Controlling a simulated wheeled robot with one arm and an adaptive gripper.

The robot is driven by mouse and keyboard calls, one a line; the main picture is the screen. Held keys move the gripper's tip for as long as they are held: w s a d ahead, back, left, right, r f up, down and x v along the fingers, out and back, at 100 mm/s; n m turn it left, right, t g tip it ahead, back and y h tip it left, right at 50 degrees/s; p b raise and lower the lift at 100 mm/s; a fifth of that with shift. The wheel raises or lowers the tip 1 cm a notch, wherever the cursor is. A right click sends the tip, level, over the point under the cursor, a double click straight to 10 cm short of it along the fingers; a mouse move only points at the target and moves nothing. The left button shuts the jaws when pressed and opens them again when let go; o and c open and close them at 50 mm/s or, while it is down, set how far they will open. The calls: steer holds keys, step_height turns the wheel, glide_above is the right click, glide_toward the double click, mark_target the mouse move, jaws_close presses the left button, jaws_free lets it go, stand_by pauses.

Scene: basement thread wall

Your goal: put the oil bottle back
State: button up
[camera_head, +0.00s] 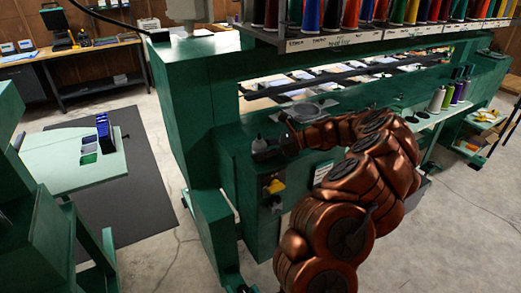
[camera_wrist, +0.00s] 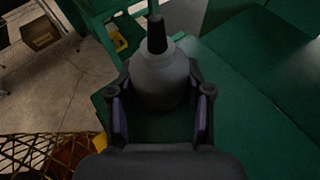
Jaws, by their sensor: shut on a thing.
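The oil bottle is a small grey-white bottle with a black pointed nozzle. In the wrist view the oil bottle (camera_wrist: 158,78) stands upright between the two fingers of my gripper (camera_wrist: 160,110), which is shut on it. In the head view the oil bottle (camera_head: 259,143) shows small at the tip of my gripper (camera_head: 262,152), over the green ledge of the machine near its left post. A green surface lies below the bottle in the wrist view; whether the bottle touches it I cannot tell.
A row of coloured thread cones (camera_head: 350,14) stands on the rack above. A light green shelf (camera_head: 425,122) holds several cones at right. A yellow part (camera_head: 275,186) is on the machine front. A side table (camera_head: 55,171) stands left.

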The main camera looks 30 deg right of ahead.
steer(key=o, duration=1.2)
steer(key=shift+c, duration=0.2)
steer(key=b+v, duration=0.3)
steer(key=v, duration=0.8)
steer(key=shift+b, duration=0.3)
steer(key=shift+s+d+r, duration=0.3)
steer(key=shift+d, duration=0.1)
